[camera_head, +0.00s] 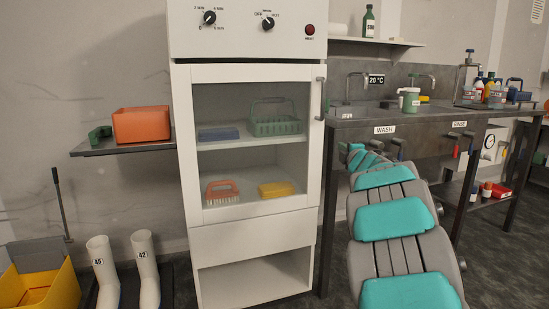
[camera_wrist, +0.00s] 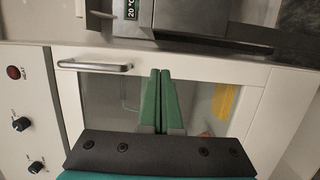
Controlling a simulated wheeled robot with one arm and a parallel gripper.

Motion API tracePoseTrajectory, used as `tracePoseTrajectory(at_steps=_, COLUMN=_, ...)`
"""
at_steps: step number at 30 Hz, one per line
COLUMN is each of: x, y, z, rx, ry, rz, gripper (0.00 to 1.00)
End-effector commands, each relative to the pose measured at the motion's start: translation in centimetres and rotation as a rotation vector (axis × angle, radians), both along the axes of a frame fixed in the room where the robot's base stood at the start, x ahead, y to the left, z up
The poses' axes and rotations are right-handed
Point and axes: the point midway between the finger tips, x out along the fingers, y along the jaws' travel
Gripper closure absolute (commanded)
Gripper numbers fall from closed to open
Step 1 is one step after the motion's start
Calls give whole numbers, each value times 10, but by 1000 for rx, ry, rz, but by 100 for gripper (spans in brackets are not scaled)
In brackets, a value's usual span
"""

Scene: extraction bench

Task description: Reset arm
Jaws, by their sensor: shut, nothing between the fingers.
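My arm, grey with teal panels, stretches forward from the lower right of the head view toward the bench. My gripper (camera_head: 357,152) is at its far end, small and partly hidden by the arm links, in front of the wash bench and right of the white cabinet (camera_head: 256,235). In the wrist view my gripper (camera_wrist: 160,72) shows two green fingers lying side by side, shut and empty. Behind them is the cabinet's glass door (camera_wrist: 110,95), seen turned sideways, with its metal handle (camera_wrist: 95,66) to the left. The fingers look apart from the door, though the gap is hard to judge.
The cabinet door is closed over a green basket (camera_head: 275,124), a blue block (camera_head: 218,134), an orange brush (camera_head: 222,190) and a yellow sponge (camera_head: 276,189). The dark bench (camera_head: 350,122) carries a green cup (camera_head: 409,100). White boots (camera_head: 146,268) stand left; the floor (camera_head: 332,285) between cabinet and arm is clear.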

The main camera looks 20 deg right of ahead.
Motion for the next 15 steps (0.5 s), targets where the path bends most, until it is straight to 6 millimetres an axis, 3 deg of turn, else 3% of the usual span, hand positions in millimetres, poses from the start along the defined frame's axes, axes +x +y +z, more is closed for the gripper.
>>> tracePoseTrajectory(at_steps=5, x=-9, y=-1, z=1, rx=45, ry=11, rz=-50, gripper=100)
tracePoseTrajectory(at_steps=8, x=-28, y=-2, z=1, rx=137, ry=35, rz=-144, gripper=100)
tracePoseTrajectory(at_steps=12, x=-79, y=2, z=-16, rx=343, ry=94, rz=-325, gripper=100)
tracePoseTrajectory(at_steps=15, x=-123, y=13, z=-41, rx=504, ry=156, rz=-451, gripper=100)
